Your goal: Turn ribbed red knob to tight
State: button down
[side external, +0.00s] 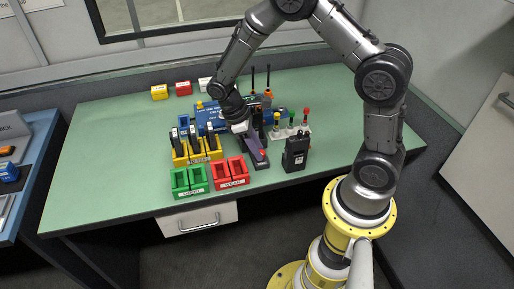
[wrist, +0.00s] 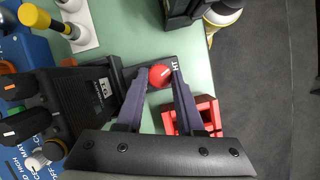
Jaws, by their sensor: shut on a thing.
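The red knob (wrist: 160,75) sits on a dark plate in the wrist view, with the letters "HT" (wrist: 175,66) visible to its right. Its ribs and any pointer mark are too small to make out. My gripper (wrist: 157,77) has one dark purple finger on each side of the knob, shut on it. In the side external view the knob (side external: 263,153) shows as a small red spot at the front end of the dark unit, and my gripper (side external: 259,156) reaches down to it. The rest of the label is hidden.
A black handheld radio (side external: 296,152) stands close to the right. Red bins (side external: 230,175), green bins (side external: 190,182) and a yellow rack (side external: 196,153) with black devices are in front and to the left. Colored-top posts (side external: 290,127) stand behind. The left of the green table (side external: 105,155) is clear.

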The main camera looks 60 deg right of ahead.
jog(key=shift+m, duration=0.5)
jog(key=c, duration=0.5)
grip_release()
jog(key=shift+c, duration=0.2)
jog(key=v, duration=1.3)
jog(key=shift+w+d+r, duration=0.15)
jog(key=shift+w+r, duration=0.1)
jog(key=shift+r, duration=0.15)
